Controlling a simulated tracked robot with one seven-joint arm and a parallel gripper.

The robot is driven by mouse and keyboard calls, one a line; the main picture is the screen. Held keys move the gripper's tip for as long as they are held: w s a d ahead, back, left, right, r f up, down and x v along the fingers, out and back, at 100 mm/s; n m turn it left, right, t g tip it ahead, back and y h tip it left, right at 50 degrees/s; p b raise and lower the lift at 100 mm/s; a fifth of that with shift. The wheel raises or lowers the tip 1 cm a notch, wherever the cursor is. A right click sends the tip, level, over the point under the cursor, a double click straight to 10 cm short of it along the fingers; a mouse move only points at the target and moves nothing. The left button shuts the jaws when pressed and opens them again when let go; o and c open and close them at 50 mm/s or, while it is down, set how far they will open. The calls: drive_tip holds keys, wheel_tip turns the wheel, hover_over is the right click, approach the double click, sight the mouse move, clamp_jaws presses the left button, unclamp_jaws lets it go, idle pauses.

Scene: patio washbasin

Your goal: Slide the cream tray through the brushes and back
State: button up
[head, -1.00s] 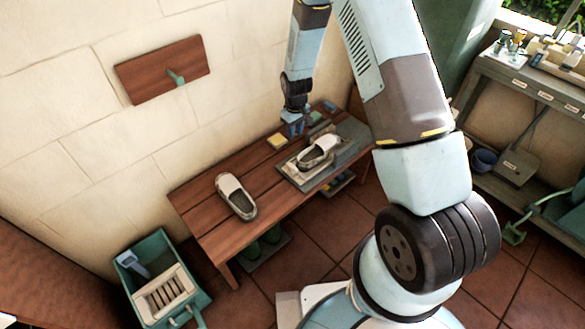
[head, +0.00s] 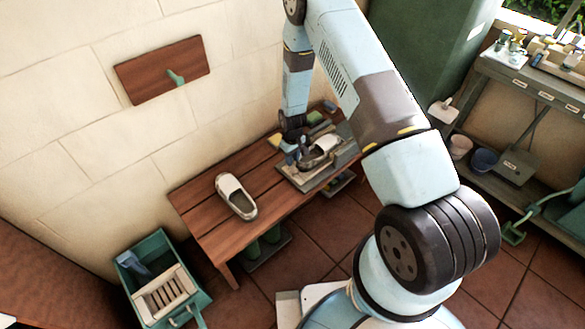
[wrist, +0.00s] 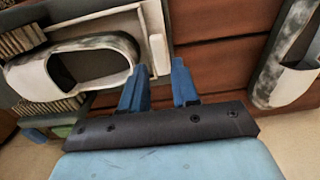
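The cream tray (head: 297,180) lies on the wooden bench with a white-and-grey shoe (head: 321,151) on it. In the wrist view the tray (wrist: 154,22) is at upper left under the shoe (wrist: 75,70). Brown bristle brushes (wrist: 22,40) flank that shoe on both sides. My gripper (head: 297,157) is low at the tray's near-left end. In the wrist view its blue fingers (wrist: 160,68) are apart, with a cream upright piece (wrist: 158,54) of the tray's end lying between or just beyond the tips. I cannot tell whether they touch it.
A second shoe (head: 236,196) lies on the bench (head: 210,225) to the left, and shows at right in the wrist view. A green bin (head: 135,290) stands on the floor at lower left. A wooden wall board (head: 150,72) hangs above. Shelves stand at right.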

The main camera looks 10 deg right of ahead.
sight(293, 167)
drive_tip(key=shift+f, duration=3.1)
clamp_jaws()
